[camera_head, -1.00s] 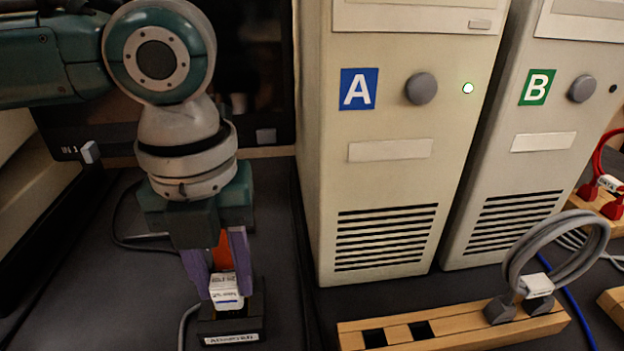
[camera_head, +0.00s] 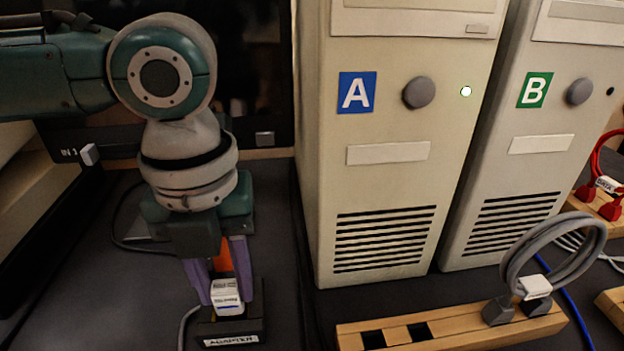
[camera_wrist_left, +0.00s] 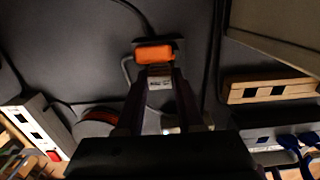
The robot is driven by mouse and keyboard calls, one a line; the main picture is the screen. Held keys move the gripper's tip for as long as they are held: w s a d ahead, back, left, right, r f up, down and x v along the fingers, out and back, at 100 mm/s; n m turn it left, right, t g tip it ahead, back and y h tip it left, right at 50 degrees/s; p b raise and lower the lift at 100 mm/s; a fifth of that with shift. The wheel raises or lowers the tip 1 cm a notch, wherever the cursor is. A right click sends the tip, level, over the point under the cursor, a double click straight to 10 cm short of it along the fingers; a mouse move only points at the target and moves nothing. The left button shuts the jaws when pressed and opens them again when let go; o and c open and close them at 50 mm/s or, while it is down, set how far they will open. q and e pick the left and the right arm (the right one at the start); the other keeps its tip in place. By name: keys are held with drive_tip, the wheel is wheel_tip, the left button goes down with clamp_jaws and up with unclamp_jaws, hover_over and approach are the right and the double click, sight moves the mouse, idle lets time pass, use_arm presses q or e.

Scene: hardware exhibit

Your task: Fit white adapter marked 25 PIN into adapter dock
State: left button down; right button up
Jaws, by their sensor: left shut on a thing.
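My left gripper (camera_head: 226,290) points down and is shut on the white adapter (camera_head: 227,299), with one purple finger on each side of it. The black adapter dock (camera_head: 256,327), with an ADAPTER label on its front, is directly below the adapter. The adapter's lower part is at the dock's top; I cannot tell whether it is fully seated. Its print is too small to read surely. In the left wrist view the adapter (camera_wrist_left: 160,83) lies between the fingers, next to an orange block (camera_wrist_left: 154,54). The right gripper is not in view.
Beige tower A (camera_head: 385,185) stands right of the dock, with tower B (camera_head: 512,180) beyond it. A wooden holder (camera_head: 450,331) with a coiled grey cable (camera_head: 508,265) is at front right. Dark cables run near the dock.

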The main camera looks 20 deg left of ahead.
sight(225, 286)
use_arm(q)
drive_tip(key=shift+f, duration=0.5)
idle(0.8)
unclamp_jaws()
idle(0.7)
drive_tip(key=shift+r, duration=0.1)
idle(0.3)
wheel_tip(225, 286, up, 8)
drive_tip(key=p, duration=0.9)
drive_tip(key=shift+f, duration=0.25)
drive_tip(key=shift+f, duration=0.1)
